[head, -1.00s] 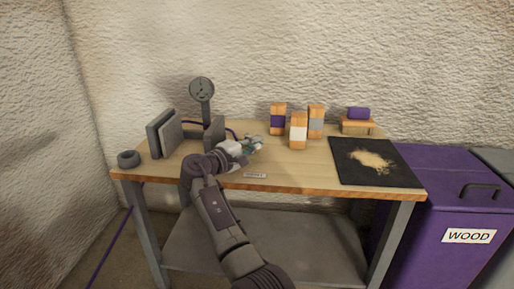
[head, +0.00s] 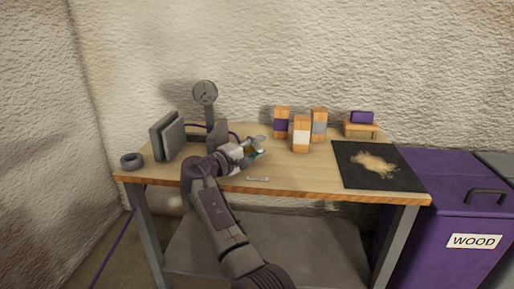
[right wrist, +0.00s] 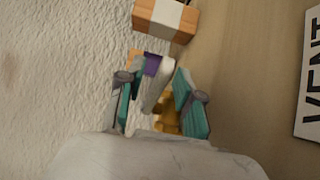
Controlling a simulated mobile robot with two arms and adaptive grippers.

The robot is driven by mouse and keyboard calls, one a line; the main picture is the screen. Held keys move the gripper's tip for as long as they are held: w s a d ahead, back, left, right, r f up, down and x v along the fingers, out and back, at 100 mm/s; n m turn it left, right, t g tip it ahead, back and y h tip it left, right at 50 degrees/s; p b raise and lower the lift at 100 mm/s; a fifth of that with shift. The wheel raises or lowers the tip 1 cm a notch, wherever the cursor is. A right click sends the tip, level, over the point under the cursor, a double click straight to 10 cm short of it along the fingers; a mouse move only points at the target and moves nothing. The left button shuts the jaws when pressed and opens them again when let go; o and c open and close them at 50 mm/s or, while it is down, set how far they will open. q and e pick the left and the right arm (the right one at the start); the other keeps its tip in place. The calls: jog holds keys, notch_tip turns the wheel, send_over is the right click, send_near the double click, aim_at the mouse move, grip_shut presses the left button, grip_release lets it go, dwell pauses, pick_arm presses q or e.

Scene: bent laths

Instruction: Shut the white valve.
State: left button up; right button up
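My right gripper (head: 256,146) is over the table, right of the gauge post, with its fingers pointing right. It also shows in the right wrist view (right wrist: 160,102), with its two teal-padded fingers apart. A white lever (right wrist: 156,86), which looks like the white valve's handle, shows between the fingers, with gaps beside it. A brass-coloured part (right wrist: 170,112) lies beneath, partly hidden by a finger. In the head view my gripper mostly hides the valve. My left gripper is not in view.
Blocks with purple (head: 282,124), white (head: 301,134) and grey (head: 319,127) bands stand beyond my gripper. A gauge (head: 205,93) and upright grey plates (head: 164,140) are at left. A black mat (head: 348,172) with sawdust lies at right. A VENT label (right wrist: 309,80) lies on the table.

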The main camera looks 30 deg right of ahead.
jog(key=v, duration=1.2)
